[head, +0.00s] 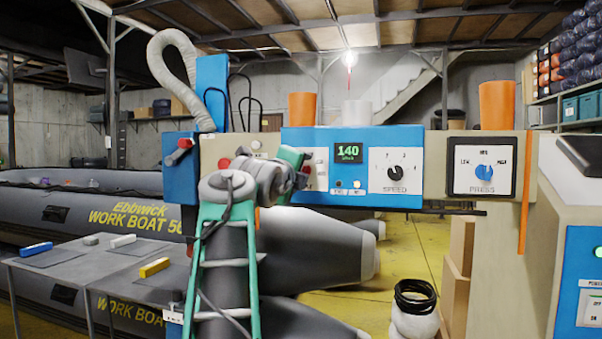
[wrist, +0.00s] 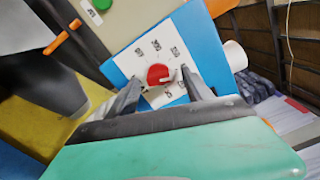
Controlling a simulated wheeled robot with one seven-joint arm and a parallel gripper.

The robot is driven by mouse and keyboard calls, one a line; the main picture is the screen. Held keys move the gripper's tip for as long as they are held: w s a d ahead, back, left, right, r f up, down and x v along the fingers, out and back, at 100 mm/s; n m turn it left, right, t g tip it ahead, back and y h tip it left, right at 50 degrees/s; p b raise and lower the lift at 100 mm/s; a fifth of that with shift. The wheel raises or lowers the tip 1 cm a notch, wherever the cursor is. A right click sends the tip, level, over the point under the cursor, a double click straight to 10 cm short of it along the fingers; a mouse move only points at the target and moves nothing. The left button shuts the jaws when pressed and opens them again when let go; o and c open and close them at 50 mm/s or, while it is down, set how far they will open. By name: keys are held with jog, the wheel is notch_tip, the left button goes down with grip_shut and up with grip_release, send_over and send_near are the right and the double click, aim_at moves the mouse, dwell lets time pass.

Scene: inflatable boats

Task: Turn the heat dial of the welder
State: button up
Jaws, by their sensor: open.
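The welder's blue panel (head: 270,140) shows a green "140" display (head: 348,149) and a black SPEED dial (head: 394,172). At its left part is a white plate (head: 321,160), mostly covered by my arm. In the wrist view a red dial (wrist: 158,73) sits on a white plate (wrist: 140,55) with small printed marks I cannot read. I take it for the heat dial. My gripper (wrist: 163,76) is open, with one finger on each side of the red dial. I cannot tell whether the fingers touch it. In the head view my gripper (head: 297,172) is at the plate.
A beige panel to the right carries a blue PRESS dial (head: 484,172). Orange cylinders (head: 497,104) and a white one (head: 357,112) stand above the panels. Grey boats (head: 100,210) lie behind, and a table (head: 120,255) with small blocks is at lower left.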

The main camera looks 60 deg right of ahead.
jog(key=s+a, duration=0.1)
jog(key=a, duration=0.5)
jog(key=shift+a+b, duration=0.3)
